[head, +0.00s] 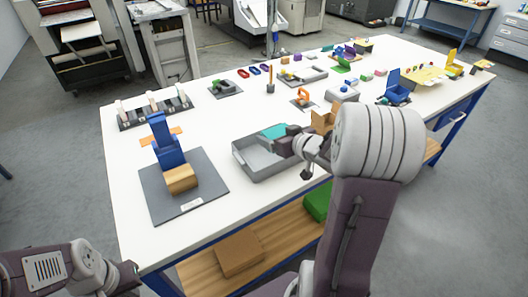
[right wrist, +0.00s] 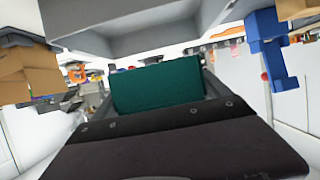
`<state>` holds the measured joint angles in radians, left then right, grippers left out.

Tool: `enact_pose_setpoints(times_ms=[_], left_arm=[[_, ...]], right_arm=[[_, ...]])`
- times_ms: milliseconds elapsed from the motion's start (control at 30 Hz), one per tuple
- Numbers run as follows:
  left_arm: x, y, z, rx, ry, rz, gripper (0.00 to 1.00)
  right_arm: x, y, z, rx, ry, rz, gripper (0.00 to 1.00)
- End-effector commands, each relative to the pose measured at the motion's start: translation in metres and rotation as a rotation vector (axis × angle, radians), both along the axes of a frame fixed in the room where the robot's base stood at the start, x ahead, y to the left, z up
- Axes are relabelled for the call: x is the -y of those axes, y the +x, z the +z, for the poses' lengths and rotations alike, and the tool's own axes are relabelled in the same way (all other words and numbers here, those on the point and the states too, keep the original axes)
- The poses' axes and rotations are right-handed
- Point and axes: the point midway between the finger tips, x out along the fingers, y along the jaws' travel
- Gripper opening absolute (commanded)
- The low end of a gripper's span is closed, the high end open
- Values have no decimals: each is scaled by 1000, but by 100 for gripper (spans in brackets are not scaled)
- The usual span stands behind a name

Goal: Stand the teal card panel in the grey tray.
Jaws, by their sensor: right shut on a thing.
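The grey tray (head: 262,166) lies on the white table, at the middle of the head view. The teal card panel (head: 272,131) shows at the tray's far side, partly covered by my right gripper (head: 287,143). My right gripper is shut on the panel, which also fills the middle of the right wrist view (right wrist: 158,86). A grey tray wall (right wrist: 140,38) shows beyond it there. I cannot tell whether the panel's lower edge touches the tray floor. My left arm enters at the bottom left, but its gripper is not seen.
A dark mat (head: 205,197) with a blue and wooden stand (head: 168,140) lies left of the tray. A cardboard box (head: 324,121) stands close right of my gripper. Several small items fill the table's far half. Bare white table lies in front of the tray.

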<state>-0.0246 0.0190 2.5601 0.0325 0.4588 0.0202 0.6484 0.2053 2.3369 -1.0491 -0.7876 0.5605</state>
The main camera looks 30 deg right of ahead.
Motion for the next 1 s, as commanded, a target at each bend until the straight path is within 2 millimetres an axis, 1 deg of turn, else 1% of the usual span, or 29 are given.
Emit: enact_pose_setpoints(times_ms=[33, 100, 200, 300, 400, 467, 600, 667, 1000], left_arm=[[0, 0, -11, 0, 0, 0, 0], [0, 0, -16, 0, 0, 0, 0], [0, 0, -20, 0, 0, 0, 0], [0, 0, -21, 0, 0, 0, 0], [0, 0, -21, 0, 0, 0, 0], [0, 0, -23, 0, 0, 0, 0], [0, 0, -34, 0, 0, 0, 0], [0, 0, -36, 0, 0, 0, 0], [0, 0, -37, 0, 0, 0, 0]], right_arm=[[-8, 13, -16, -1, 1, 8, 48], [-15, 30, -25, -1, 0, 6, 48], [-23, 48, -34, 0, 0, 3, 48], [-26, 57, -39, 0, -1, 2, 48], [-27, 59, -39, 1, -1, -1, 48], [-27, 59, -43, 0, 0, -1, 48], [-27, 58, -71, -3, 2, -1, 48], [-27, 58, -78, -2, 1, 0, 48], [-26, 58, -80, 1, -1, -1, 48]])
